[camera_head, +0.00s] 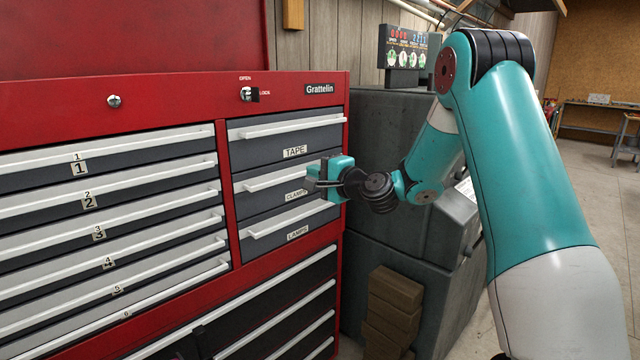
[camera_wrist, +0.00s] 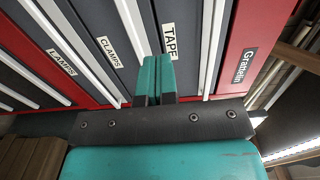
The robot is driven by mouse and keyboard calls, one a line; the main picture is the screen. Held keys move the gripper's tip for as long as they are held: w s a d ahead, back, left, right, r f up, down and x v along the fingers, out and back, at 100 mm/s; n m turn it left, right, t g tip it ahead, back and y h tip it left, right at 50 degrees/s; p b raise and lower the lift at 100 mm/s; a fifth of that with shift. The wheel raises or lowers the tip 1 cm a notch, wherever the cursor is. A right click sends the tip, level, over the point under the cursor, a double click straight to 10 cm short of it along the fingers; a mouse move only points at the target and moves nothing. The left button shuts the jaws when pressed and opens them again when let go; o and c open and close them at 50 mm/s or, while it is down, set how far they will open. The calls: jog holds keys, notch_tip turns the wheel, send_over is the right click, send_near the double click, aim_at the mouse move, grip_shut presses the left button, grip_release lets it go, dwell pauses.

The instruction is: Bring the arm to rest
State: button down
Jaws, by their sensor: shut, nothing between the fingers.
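My arm reaches in from the right in the head view, bent at the elbow. My gripper (camera_head: 318,180) is at its end, in front of the right-hand drawers of the red tool chest (camera_head: 222,170), near the CLAMPS drawer (camera_head: 265,180). In the wrist view, my gripper (camera_wrist: 157,62) has its two teal fingers together with nothing between them. The fingers point toward the chest front, near the TAPE drawer (camera_wrist: 178,25). I cannot tell how far the fingertips are from the drawer fronts. All the drawers I see look closed.
Numbered drawers (camera_head: 105,225) fill the chest's left side. The LAMPS drawer (camera_head: 290,232) is below CLAMPS. A grey cabinet (camera_head: 385,130) stands right of the chest, behind my arm, with brown blocks (camera_head: 393,300) by its base. Open floor (camera_head: 595,185) lies at the far right.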

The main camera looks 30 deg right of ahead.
jog(key=s+a+n+g+y, duration=0.3)
jog(key=s+a+n+g, duration=0.3)
jog(key=a, duration=0.5)
jog(key=s+a+n+g+y, duration=0.2)
jog(key=s+a+n+g, duration=0.2)
jog(key=s+a+n, duration=0.55)
jog(key=s+a+f+n+g+h, duration=0.1)
jog(key=s+n+g+h, duration=0.1)
jog(key=s, duration=0.9)
jog(key=s+a+f+n+g+h, duration=0.2)
jog(key=s+n+g, duration=0.3)
jog(key=s, duration=0.6)
jog(key=shift+g+h, duration=0.3)
